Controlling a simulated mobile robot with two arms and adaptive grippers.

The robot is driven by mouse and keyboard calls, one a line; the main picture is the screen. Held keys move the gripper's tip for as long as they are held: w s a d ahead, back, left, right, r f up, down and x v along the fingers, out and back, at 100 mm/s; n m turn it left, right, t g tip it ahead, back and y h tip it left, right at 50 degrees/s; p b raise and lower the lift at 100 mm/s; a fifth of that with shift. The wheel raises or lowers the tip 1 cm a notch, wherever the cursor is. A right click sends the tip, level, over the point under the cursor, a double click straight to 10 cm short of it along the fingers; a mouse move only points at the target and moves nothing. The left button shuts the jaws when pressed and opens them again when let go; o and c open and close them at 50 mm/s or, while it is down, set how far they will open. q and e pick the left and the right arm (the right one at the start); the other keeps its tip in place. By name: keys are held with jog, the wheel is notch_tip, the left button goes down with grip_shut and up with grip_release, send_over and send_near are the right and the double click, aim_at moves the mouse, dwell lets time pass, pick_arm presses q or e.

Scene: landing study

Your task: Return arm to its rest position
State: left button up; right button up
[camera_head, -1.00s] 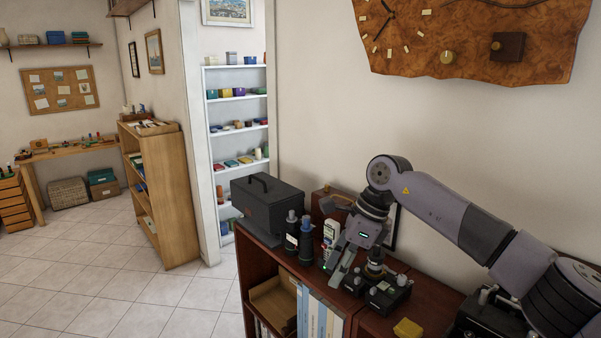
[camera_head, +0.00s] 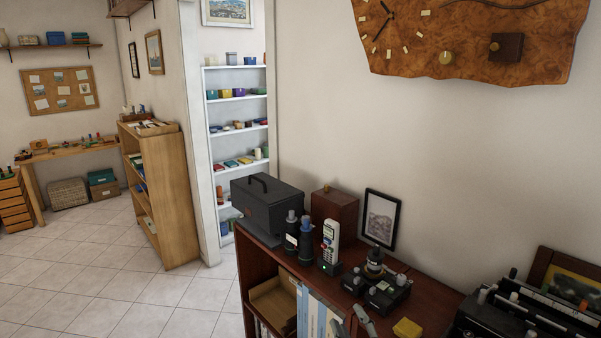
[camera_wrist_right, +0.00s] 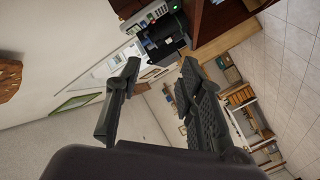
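My right gripper (camera_head: 352,322) shows only as its two fingertips at the bottom edge of the head view, in front of the dark wooden cabinet (camera_head: 437,290). The rest of the right arm is out of that view. In the right wrist view the gripper (camera_wrist_right: 158,68) has its two fingers spread apart, with nothing held between them. A white cordless phone (camera_head: 331,238) stands upright in a dark base on the cabinet top, apart from the gripper. The phone (camera_wrist_right: 147,18) also shows beyond the fingers in the wrist view. My left gripper is not in view.
On the cabinet stand a black case (camera_head: 268,203), dark binoculars (camera_head: 298,235), a wooden box (camera_head: 335,210), a picture frame (camera_head: 381,218), a black device (camera_head: 388,293) and a yellow block (camera_head: 407,328). More black equipment (camera_head: 500,310) is at right. Tiled floor (camera_head: 130,290) is open at left.

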jog(key=s+d+f+m+g+h, duration=0.3)
jog(key=s+d+f+m+g, duration=0.35)
jog(key=s+f, duration=0.65)
jog(key=s+d+f+m+g, duration=0.1)
jog(key=s+d+f+g, duration=0.15)
jog(key=s, duration=0.55)
jog(key=s+d+f+m+g, duration=0.1)
jog(key=s+f+g, duration=0.25)
jog(key=s, duration=0.45)
notch_tip(320, 180, down, 30)
jog(key=s+g+b, duration=0.2)
jog(key=b, duration=0.3)
jog(key=s+d+f+g+b, duration=0.1)
jog(key=s+d+f+b, duration=0.2)
jog(key=s+f, duration=1.4)
notch_tip(320, 180, down, 4)
jog(key=shift+d+b, duration=0.15)
jog(key=shift+b, duration=0.35)
